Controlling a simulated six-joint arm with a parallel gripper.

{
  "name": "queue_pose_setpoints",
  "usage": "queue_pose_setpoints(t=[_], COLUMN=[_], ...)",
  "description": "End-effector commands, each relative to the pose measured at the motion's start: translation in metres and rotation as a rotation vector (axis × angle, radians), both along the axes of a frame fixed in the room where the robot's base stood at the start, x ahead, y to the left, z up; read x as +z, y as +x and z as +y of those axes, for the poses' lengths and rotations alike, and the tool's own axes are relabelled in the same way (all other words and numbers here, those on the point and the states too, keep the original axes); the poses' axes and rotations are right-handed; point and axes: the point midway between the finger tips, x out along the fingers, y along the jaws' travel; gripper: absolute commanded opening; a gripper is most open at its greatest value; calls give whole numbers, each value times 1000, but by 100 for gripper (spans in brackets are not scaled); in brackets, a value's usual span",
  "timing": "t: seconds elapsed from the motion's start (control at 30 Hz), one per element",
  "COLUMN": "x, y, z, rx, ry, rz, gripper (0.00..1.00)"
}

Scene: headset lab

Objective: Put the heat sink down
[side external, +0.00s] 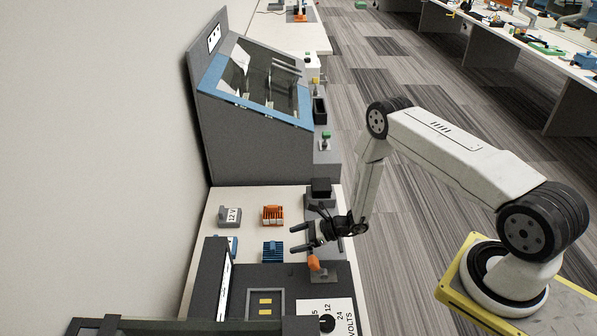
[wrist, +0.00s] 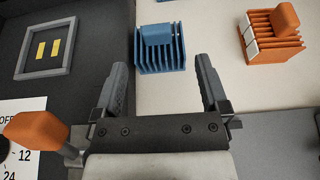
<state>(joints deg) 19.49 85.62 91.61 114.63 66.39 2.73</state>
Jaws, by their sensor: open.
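A blue finned heat sink (side external: 272,252) stands on the pale bench top beside the dark panel. It also shows in the wrist view (wrist: 160,50), just beyond and between my fingertips. An orange finned heat sink (side external: 273,215) stands on the bench too; in the wrist view it (wrist: 272,38) is at the upper right. My gripper (side external: 299,238) is open and empty, to the right of both heat sinks in the side view. In the wrist view my gripper (wrist: 162,72) has its fingers wide apart, with nothing between them.
A grey 12 V block (side external: 229,216) stands left of the orange heat sink. A square frame with two yellow pads (side external: 265,303) lies on the dark panel. A blue-framed cabinet (side external: 255,90) stands behind.

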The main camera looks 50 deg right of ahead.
Motion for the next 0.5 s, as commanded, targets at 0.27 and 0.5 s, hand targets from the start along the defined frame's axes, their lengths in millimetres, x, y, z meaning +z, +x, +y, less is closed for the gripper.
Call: queue_pose_setpoints(t=[0.27, 0.5], x=[-7, -10], y=[12, 16], z=[14, 18], rx=[4, 3], ry=[0, -1], rz=[1, 1], gripper=[94, 94])
